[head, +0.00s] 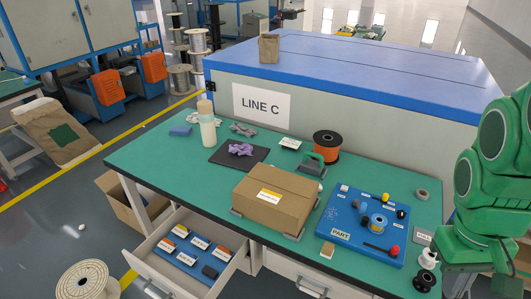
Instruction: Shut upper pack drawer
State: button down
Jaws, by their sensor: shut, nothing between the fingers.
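A pale drawer (225,281) stands pulled out from under the front of the green-topped bench, at the lower left of the head view. Inside it lies a blue tray insert (178,271) with several small labelled packs, some orange and one dark. The handle (157,291) is on its near front, close to the bottom edge of the picture. Its lower front is cut off. My green arm is at the right edge, well away from this drawer across the bench. My gripper cannot be made out in the view.
A second drawer front (312,286) right of it looks shut. On the green bench (150,165) stand a cardboard box (277,196), a blue part board (350,238) and an orange spool (326,145). An open carton (135,205) and a cable reel (88,279) stand left of the drawer.

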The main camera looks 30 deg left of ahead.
jog(key=w+a+f+n+t+h, duration=0.2)
jog(key=w+a+n+h, duration=0.45)
jog(key=w+a, duration=1)
jog(key=w+a+f+n+t, duration=0.1)
jog(key=a+f+n+t, duration=0.35)
jog(key=a, duration=0.85)
jog(key=w+a+f+n+t, duration=0.15)
jog(key=a+f+n, duration=0.5)
jog(key=a, duration=0.65)
jog(key=s+a+f+n+t+y, duration=0.2)
jog(key=s+a+f+n, duration=0.2)
jog(key=s+a+f, duration=0.55)
jog(key=s+a+f+n+t+y, duration=0.2)
jog(key=s+a+f+n, duration=0.3)
jog(key=s+a, duration=0.6)
jog(key=s+a+f+n+y, duration=0.2)
jog(key=s+a+f+n, duration=0.15)
jog(key=s+f, duration=0.65)
jog(key=s+a+f+n+y, duration=0.2)
jog(key=s+a+f, duration=0.25)
jog(key=s, duration=0.85)
send_near(161, 280)
jog(key=shift+t, duration=0.4)
jog(key=w+f, duration=0.1)
jog(key=f, duration=0.1)
jog(key=w+f, duration=0.2)
jog(key=shift+w+d, duration=0.1)
jog(key=shift+d, duration=0.05)
jog(key=shift+w, duration=1)
